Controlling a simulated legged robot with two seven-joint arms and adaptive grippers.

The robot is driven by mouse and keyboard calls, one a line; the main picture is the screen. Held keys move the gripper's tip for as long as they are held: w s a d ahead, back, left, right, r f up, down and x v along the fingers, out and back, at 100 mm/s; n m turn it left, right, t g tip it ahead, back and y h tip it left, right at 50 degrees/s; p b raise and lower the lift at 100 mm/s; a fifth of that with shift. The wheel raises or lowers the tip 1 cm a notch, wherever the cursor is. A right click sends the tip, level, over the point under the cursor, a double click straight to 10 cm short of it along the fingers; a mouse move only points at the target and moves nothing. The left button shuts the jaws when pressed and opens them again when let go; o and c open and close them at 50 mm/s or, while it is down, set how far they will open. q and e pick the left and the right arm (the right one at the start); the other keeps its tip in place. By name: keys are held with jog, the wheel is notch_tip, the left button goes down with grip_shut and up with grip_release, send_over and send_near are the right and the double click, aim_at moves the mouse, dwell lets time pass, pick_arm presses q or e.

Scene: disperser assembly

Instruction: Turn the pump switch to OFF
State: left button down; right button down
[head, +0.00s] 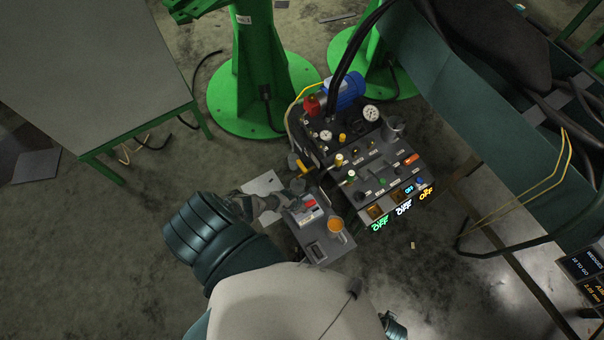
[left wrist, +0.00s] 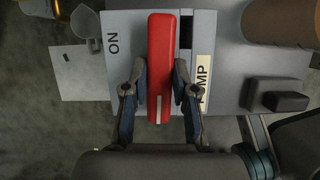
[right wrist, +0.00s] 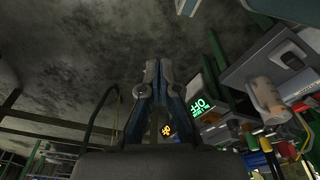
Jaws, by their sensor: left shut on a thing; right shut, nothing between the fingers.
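The pump switch is a red bar with a white stripe (left wrist: 160,55) on a grey box (left wrist: 205,28). ON is printed to its left and a partly hidden PUMP label (left wrist: 203,80) is on its right. In the head view the red switch (head: 308,204) shows small on the grey box. My left gripper (left wrist: 159,82) is shut on the red bar, one finger on each side. In the head view it reaches the box from the left (head: 278,200). My right gripper (right wrist: 153,72) is shut and empty in the right wrist view, away from the switch.
A cup with orange contents (head: 336,225) stands close beside the switch box. A black control panel (head: 370,160) with gauges, knobs and lit OFF displays is to the right. A green column (head: 255,60) stands behind. Open floor lies left of my left arm.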

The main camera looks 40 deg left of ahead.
pick_arm(q)
jog(key=shift+w+d+n+p, duration=0.15)
jog(key=shift+n+p, duration=0.15)
jog(key=shift+n, duration=0.1)
pick_arm(e)
jog(key=shift+s+f, duration=0.3)
jog(key=shift+f, duration=0.25)
jog(key=shift+s+f, duration=0.25)
jog(key=shift+f, duration=0.3)
pick_arm(q)
jog(key=c, duration=0.9)
grip_release()
jog(key=shift+s+a+r, duration=0.2)
jog(key=shift+s+r, duration=0.1)
jog(key=shift+r, duration=0.05)
jog(key=shift+v, duration=3.2)
jog(key=shift+d, duration=0.1)
